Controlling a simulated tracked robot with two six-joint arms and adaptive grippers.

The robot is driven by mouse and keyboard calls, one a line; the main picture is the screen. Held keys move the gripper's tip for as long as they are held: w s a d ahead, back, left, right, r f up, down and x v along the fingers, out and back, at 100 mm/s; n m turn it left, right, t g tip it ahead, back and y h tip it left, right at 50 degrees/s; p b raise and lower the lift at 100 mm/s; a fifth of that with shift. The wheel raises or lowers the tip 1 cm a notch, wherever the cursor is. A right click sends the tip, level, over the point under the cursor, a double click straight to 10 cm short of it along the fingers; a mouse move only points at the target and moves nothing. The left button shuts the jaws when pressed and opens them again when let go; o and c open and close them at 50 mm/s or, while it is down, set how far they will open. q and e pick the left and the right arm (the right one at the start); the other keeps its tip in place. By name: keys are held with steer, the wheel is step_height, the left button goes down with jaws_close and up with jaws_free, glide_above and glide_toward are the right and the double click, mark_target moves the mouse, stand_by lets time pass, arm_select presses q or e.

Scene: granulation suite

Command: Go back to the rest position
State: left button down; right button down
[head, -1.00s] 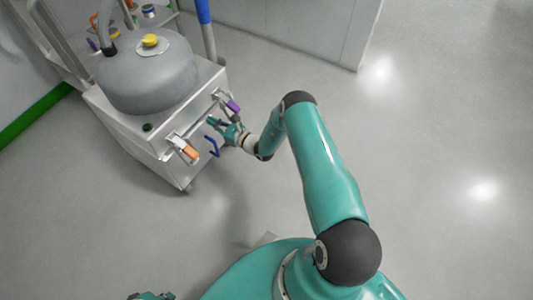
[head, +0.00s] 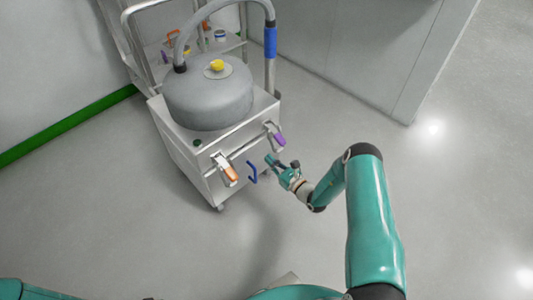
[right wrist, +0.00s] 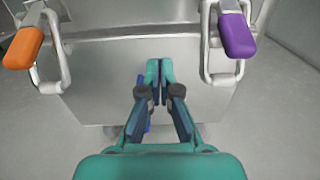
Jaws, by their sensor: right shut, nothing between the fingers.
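My right gripper (head: 272,164) is at the front of a steel cart (head: 190,160), just right of a blue handle (head: 252,172) and below a purple-gripped latch (head: 275,134). In the right wrist view my right gripper (right wrist: 159,68) points at the cart's steel front face (right wrist: 100,90). Its fingertips are together, with nothing between them. The blue handle is mostly hidden behind the fingers there. A teal part of my left arm (head: 30,290) shows at the bottom left of the head view; its gripper is not visible.
A grey vessel (head: 207,100) with a yellow knob (head: 217,65) and a hose sits on the cart. An orange-gripped latch (head: 226,170) sticks out of the cart front. A grey wall panel (head: 370,55) stands behind. The floor at right is open.

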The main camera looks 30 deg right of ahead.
steer(key=s+d+p, duration=0.1)
steer(key=s, duration=0.6)
steer(key=s+a+n+g+y, duration=0.5)
steer(key=a+g, duration=0.1)
steer(key=a, duration=0.5)
steer(key=s+a+n+g+y, duration=0.5)
steer(key=a+n+g, duration=0.1)
steer(key=a, duration=0.6)
steer(key=s+a+f+n+g+h, duration=0.1)
steer(key=s+f+n+g+h, duration=0.1)
steer(key=s+n+g+h, duration=0.9)
step_height(320, 180, up, 29)
steer(key=n+t+y+p, duration=0.2)
steer(key=n+t+p, duration=0.3)
steer(key=p, duration=2)
steer(key=n, duration=0.5)
steer(key=shift+w+a+t+p, duration=0.15)
steer(key=shift+a+t+p, duration=0.2)
steer(key=shift+t+p, duration=0.05)
